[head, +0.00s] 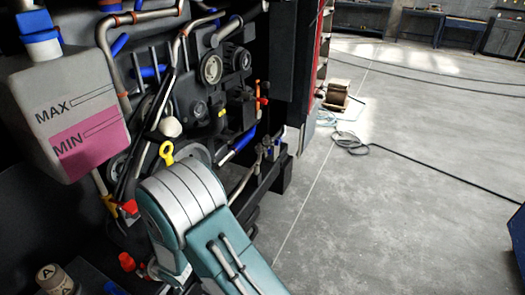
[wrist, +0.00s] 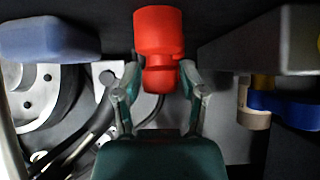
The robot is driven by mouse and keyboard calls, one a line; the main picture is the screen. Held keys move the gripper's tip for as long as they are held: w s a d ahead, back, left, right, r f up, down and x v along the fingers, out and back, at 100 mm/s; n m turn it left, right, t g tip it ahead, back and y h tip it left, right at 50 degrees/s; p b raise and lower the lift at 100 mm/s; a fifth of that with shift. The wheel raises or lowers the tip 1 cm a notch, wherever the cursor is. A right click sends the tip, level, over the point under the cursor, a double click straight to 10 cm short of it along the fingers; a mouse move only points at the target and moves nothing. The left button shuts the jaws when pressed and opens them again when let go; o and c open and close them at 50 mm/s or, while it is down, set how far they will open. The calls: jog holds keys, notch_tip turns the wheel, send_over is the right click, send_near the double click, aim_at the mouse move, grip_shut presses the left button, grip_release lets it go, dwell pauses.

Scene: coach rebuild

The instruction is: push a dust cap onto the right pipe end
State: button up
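A red dust cap (wrist: 158,35) stands out ahead of my gripper (wrist: 160,72) in the wrist view, wide at its far end and narrower near the fingers. The two fingers flank the narrow part and appear closed on it. In the head view a red cap (head: 127,262) shows low in the open bay, just left of my wrist; the fingers are hidden there. I cannot tell which pipe end is the right one; several pipes and hoses cross the engine bay.
A tank marked MAX and MIN (head: 75,110) hangs at the upper left. A beige cap marked A (head: 52,280) sits at the lower left. A blue block (wrist: 48,40) and a dark panel (wrist: 255,42) flank the gripper closely. The grey floor (head: 400,190) at right is mostly clear.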

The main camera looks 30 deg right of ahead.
grip_shut()
jog(key=shift+r, duration=3)
